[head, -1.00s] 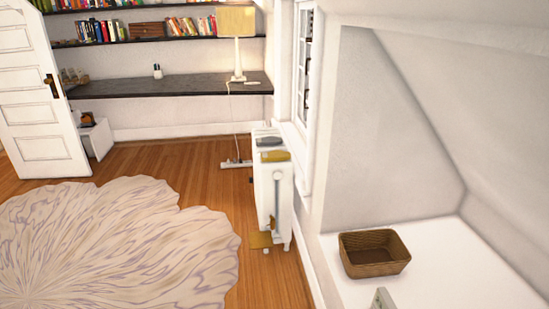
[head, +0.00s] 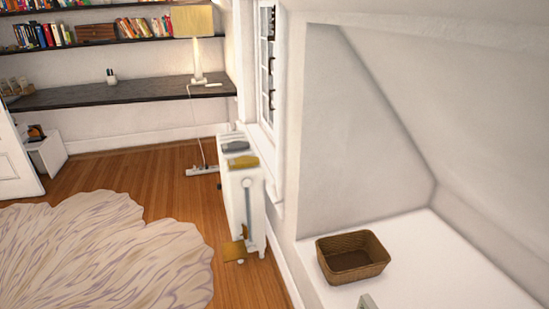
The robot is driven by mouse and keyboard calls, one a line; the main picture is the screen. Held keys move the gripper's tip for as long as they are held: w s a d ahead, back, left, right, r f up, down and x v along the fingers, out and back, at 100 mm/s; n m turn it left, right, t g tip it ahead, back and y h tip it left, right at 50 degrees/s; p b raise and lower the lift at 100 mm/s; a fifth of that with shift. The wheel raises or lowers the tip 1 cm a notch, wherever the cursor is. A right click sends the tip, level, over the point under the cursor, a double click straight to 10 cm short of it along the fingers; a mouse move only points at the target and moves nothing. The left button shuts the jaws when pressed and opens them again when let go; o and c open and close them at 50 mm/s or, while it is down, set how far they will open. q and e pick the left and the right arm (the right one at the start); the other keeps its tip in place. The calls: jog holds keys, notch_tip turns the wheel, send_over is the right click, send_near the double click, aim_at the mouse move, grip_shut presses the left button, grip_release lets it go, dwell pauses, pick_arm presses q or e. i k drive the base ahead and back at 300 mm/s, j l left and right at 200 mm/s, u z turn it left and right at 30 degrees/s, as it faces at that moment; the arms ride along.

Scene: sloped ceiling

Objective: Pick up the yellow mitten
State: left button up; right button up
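The yellow mitten (head: 243,161) appears as a small mustard-yellow shape lying on top of the white radiator (head: 243,205), under the window. A grey item (head: 236,145), perhaps another mitten, lies just behind it on the same top.
A brown wicker basket (head: 353,258) stands on the white ledge (head: 470,270) at the right. A small yellow-brown item (head: 235,251) is low by the radiator's near end. A pale rug (head: 110,250) covers the left floor. Wooden floor (head: 175,185) is clear between rug and radiator.

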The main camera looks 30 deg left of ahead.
aim_at(244, 161)
jog(key=i+j+z, duration=0.1)
jog(key=j, duration=0.3)
jog(key=i+j+z, duration=0.1)
jog(key=i+j, duration=0.15)
jog(key=j, duration=0.2)
jog(key=i+j+z, duration=0.15)
jog(key=j, duration=0.3)
jog(key=i+j+z, duration=0.1)
jog(key=j, duration=0.35)
jog(key=i+j+z, duration=0.1)
jog(key=j, duration=0.4)
